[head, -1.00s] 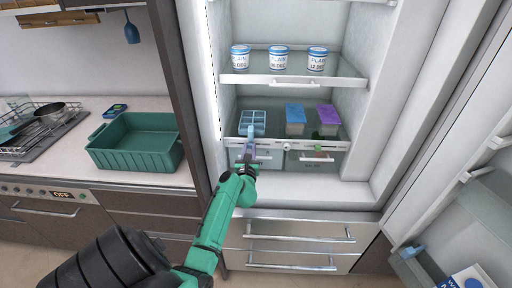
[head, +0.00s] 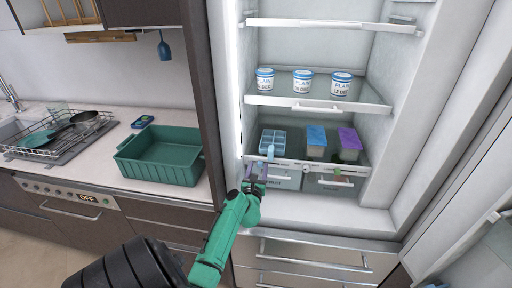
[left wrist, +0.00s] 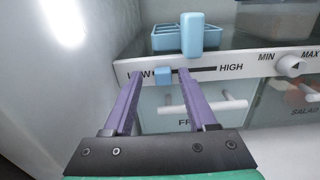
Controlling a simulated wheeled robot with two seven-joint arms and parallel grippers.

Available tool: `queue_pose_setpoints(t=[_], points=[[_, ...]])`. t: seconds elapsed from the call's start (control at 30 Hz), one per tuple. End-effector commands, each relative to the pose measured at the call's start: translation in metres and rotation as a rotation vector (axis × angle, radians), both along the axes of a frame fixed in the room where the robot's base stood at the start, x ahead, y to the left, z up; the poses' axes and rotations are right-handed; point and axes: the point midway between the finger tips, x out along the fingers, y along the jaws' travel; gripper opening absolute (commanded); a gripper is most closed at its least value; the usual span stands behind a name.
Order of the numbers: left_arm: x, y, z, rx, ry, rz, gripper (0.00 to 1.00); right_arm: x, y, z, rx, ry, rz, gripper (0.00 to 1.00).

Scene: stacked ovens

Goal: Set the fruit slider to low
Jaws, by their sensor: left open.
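The fruit slider's small light-blue knob (left wrist: 162,75) sits on its dark track at the LOW end, in the left wrist view. The track runs right to the word HIGH, above the drawer marked FR. My left gripper (left wrist: 160,72) is open. Its two purple fingers stand on either side of the knob in the picture, and the left one partly covers the word LOW. I cannot tell if a finger touches the knob. In the head view the left gripper (head: 257,170) is at the shelf's front strip. My right gripper is not in view.
A light-blue upright block (left wrist: 190,35) stands above the strip, in front of the blue compartment tray (left wrist: 170,38). A round MIN–MAX knob (left wrist: 291,65) is to the right. Blue-lidded (head: 316,140) and purple-lidded (head: 349,142) tubs share the shelf. The fridge door is open at right.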

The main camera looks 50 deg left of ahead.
Motion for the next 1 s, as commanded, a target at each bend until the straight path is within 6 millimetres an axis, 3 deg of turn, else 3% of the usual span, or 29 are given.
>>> queue_pose_setpoints(t=[0.17,0.5,0.67,1.0], points=[[-0.025,-0.019,-0.001,-0.002,0.002,-0.001,0.57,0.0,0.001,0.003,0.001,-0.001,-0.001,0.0],[-0.1,-0.074,-0.004,-0.004,0.002,0.003,0.57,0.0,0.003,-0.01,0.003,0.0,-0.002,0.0],[-0.114,-0.084,-0.002,-0.002,0.001,0.002,0.57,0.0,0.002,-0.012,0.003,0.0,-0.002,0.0],[-0.114,-0.084,0.0,-0.001,0.0,0.002,0.57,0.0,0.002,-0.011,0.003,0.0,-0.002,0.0]])
